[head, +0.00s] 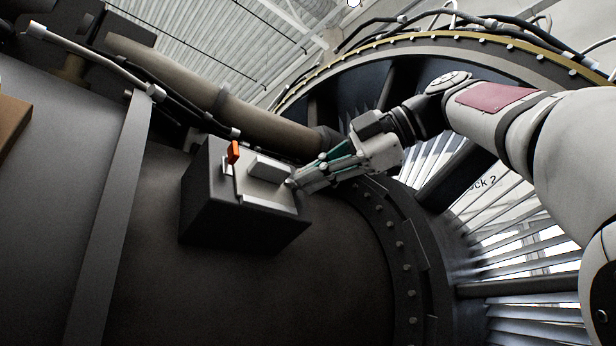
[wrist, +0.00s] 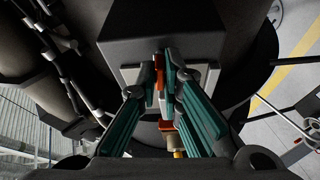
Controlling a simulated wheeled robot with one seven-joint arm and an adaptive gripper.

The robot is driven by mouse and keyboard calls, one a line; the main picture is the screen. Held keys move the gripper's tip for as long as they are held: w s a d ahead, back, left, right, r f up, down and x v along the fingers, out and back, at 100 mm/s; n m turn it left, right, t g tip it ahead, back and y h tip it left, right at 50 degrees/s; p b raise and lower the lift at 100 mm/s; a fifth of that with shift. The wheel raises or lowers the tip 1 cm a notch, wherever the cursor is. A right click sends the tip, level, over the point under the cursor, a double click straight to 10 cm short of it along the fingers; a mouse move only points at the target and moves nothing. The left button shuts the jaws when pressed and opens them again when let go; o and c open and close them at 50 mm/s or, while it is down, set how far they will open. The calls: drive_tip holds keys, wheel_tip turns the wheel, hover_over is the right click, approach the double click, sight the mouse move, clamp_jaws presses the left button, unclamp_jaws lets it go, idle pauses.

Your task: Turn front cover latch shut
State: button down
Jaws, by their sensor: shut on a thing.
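A dark box (head: 215,200) with a grey cover plate (head: 268,170) is mounted on the engine casing; the box also shows in the wrist view (wrist: 165,38). An upright orange latch (head: 233,152) stands at the plate's far left side. My gripper (head: 292,184) reaches the plate's right edge, apart from that upright latch. In the wrist view its teal fingers close on a narrow orange latch (wrist: 159,65) in front of the box. The fingers hide much of this held latch, and its exact angle is unclear. Another orange piece (wrist: 167,126) shows lower between the fingers.
A thick brown pipe (head: 215,95) and cables run behind the box. A bolted dark flange (head: 400,250) curves to the right of it, close below my arm. The fan's bladed opening (head: 510,235) lies farther right. The casing below the box is clear.

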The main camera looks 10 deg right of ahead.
drive_tip(key=shift+n+p, duration=0.35)
drive_tip(key=shift+n, duration=0.25)
drive_tip(key=c, duration=1.7)
unclamp_jaws()
drive_tip(key=f+v, duration=0.1)
drive_tip(key=v, duration=0.4)
drive_tip(key=f+v, duration=0.1)
drive_tip(key=v, duration=0.5)
drive_tip(key=d+f+v, duration=0.1)
drive_tip(key=v, duration=0.4)
drive_tip(key=shift+s+d+f, duration=0.2)
drive_tip(key=shift+s+d, duration=0.05)
drive_tip(key=shift+s, duration=0.05)
